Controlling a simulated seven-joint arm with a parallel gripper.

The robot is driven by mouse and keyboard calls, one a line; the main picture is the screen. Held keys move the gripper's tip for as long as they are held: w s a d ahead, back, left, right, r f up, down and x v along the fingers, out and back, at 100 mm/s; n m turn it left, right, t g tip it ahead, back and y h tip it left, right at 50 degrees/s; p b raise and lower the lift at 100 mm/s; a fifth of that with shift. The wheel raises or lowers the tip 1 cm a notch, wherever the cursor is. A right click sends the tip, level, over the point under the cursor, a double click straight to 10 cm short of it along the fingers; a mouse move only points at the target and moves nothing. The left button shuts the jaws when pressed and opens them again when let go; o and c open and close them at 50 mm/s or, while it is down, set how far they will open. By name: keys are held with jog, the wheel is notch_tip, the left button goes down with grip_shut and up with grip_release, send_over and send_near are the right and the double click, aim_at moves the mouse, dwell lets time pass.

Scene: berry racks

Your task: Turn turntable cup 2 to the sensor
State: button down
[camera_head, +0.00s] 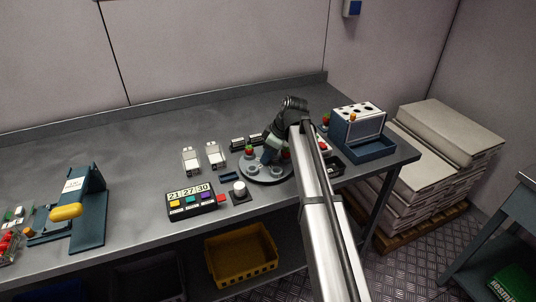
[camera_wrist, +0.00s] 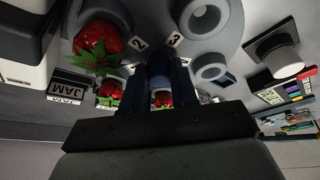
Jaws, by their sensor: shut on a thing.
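The round grey turntable (camera_head: 254,174) stands on the bench under my gripper (camera_head: 268,154), which hides part of it. In the wrist view, the turntable (camera_wrist: 118,12) carries cups and small number labels. Label 2 (camera_wrist: 140,43) lies beside a red strawberry (camera_wrist: 95,38); label 3 (camera_wrist: 174,40) lies near two empty-looking grey cups (camera_wrist: 205,15) (camera_wrist: 210,68). My gripper (camera_wrist: 160,70) is shut on a dark blue post (camera_wrist: 158,64) between these labels. The fingers hide most of the post. I cannot tell which part is the sensor.
A white-topped round button (camera_head: 239,188) and a display panel (camera_head: 190,202) sit left of the turntable. White boxes (camera_head: 190,160) stand at the back left. A blue-white rack (camera_head: 358,125) stands close on the right. More strawberries (camera_wrist: 162,98) show behind the fingers.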

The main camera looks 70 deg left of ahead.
jog(key=shift+a+n, duration=0.1)
jog(key=shift+n, duration=0.6)
jog(key=shift+n+g+h, duration=0.3)
jog(key=shift+n+h, duration=0.1)
jog(key=shift+n, duration=0.1)
jog(key=c, duration=0.9)
grip_release()
jog(key=shift+o, duration=0.2)
jog(key=shift+r, duration=0.1)
jog(key=v, duration=1.3)
jog(key=shift+w+r, duration=0.2)
jog(key=shift+r, duration=0.05)
